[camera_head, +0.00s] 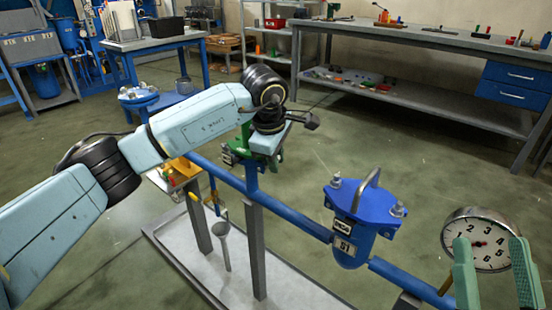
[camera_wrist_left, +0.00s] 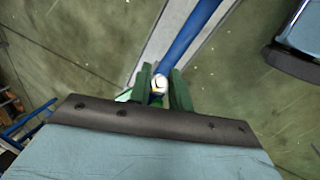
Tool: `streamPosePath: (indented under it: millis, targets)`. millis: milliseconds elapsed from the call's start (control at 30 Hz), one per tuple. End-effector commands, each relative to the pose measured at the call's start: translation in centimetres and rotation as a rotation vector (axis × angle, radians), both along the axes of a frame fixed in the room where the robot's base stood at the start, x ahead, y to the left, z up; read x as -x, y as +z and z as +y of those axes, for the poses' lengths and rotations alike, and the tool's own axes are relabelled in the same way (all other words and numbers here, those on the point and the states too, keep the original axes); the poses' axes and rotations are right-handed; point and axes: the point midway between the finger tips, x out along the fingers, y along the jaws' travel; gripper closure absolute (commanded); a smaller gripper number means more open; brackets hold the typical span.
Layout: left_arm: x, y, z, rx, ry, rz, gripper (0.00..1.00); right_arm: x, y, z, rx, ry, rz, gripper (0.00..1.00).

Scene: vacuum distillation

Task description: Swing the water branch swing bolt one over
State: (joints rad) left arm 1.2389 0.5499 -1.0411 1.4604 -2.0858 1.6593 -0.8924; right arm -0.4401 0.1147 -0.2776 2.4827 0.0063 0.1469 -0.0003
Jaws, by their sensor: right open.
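My left gripper (camera_head: 267,148) points down over the blue pipe run in the head view, its fingers partly hidden by the wrist. In the left wrist view, its dark green fingers (camera_wrist_left: 161,82) stand either side of a small pale round end (camera_wrist_left: 160,84). I cannot tell whether they grip it or whether it is the bolt. A blue strainer (camera_head: 362,205) marked S1 has a bent handle and two metal-nutted bolts, one at left (camera_head: 335,181) and one at right (camera_head: 398,208). My right gripper (camera_head: 496,272) is open and empty, its fingers before a gauge.
The round dial gauge (camera_head: 478,238) stands at the right. The blue pipe (camera_head: 300,222) runs on grey posts above a pale tray (camera_head: 195,265). A funnel (camera_head: 225,240) hangs beside it. A workbench (camera_head: 430,38) stands behind, with open floor between.

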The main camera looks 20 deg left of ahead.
Motion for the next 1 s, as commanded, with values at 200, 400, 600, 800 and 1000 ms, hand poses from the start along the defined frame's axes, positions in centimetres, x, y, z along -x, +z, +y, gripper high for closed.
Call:
streamPosePath:
  millis: [200,400,600,800,1000]
  targets:
    - [0.0,0.1,0.1,0.005,0.001,0.002,1.0,0.0,0.1,0.0,0.001,0.0,0.003,0.45]
    - [-0.1,0.4,0.4,0.064,0.001,0.028,1.0,-1.0,-1.3,0.1,0.044,-0.004,0.142,0.45]
    - [-0.1,0.5,0.5,0.112,0.002,0.044,1.0,-1.5,-2.5,0.1,0.074,-0.005,0.239,0.45]
    - [-0.1,0.4,0.5,0.117,0.001,0.044,1.0,-1.6,-2.7,0.2,0.076,-0.006,0.248,0.45]
    - [-0.1,0.4,0.5,0.116,0.0,0.044,0.7,-1.6,-2.7,0.2,0.077,-0.005,0.247,0.45]
